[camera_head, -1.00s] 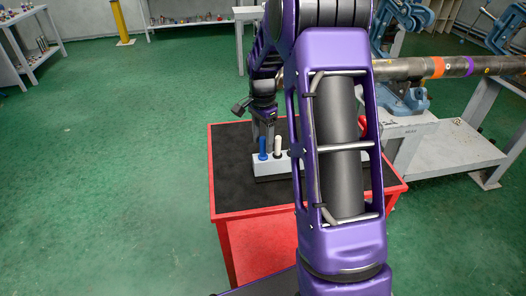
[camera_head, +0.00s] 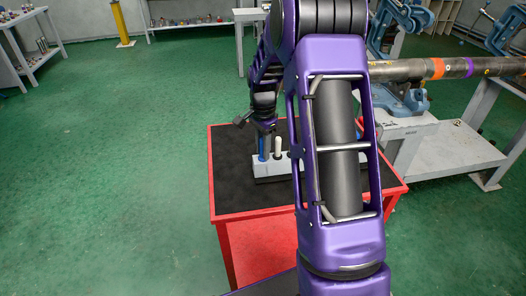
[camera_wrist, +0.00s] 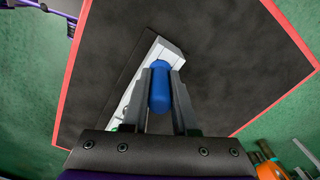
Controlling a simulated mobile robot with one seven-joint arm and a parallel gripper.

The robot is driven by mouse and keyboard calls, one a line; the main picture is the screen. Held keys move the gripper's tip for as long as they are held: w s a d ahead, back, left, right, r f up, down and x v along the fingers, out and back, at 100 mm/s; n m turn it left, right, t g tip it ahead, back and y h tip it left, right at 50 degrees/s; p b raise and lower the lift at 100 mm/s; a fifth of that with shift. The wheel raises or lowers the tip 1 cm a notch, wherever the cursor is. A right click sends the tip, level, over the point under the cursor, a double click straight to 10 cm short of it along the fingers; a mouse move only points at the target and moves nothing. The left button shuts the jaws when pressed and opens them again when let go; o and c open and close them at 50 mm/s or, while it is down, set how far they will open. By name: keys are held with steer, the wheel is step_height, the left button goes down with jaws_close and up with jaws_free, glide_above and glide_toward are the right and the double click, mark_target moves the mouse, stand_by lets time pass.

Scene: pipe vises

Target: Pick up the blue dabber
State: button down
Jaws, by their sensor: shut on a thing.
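The blue dabber (camera_wrist: 160,88) stands upright at the end of a white holder (camera_wrist: 172,52). In the wrist view my gripper (camera_wrist: 160,90) has a finger on each side of the dabber and is shut on it. In the head view the blue dabber (camera_head: 262,148) is at the left end of the white holder (camera_head: 270,164), with my gripper (camera_head: 264,135) over its top. The dabber's lower part appears to be still in the holder. My arm hides the right part of the holder.
The holder stands on a black-topped red cart (camera_head: 226,190). A white dabber (camera_head: 277,146) stands right beside the blue one. A long pipe (camera_head: 410,70) in blue vises lies to the right, above a grey table (camera_head: 450,150). The cart's left side is clear.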

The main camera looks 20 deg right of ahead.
step_height(320, 180, up, 10)
steer(key=shift+p, duration=0.45)
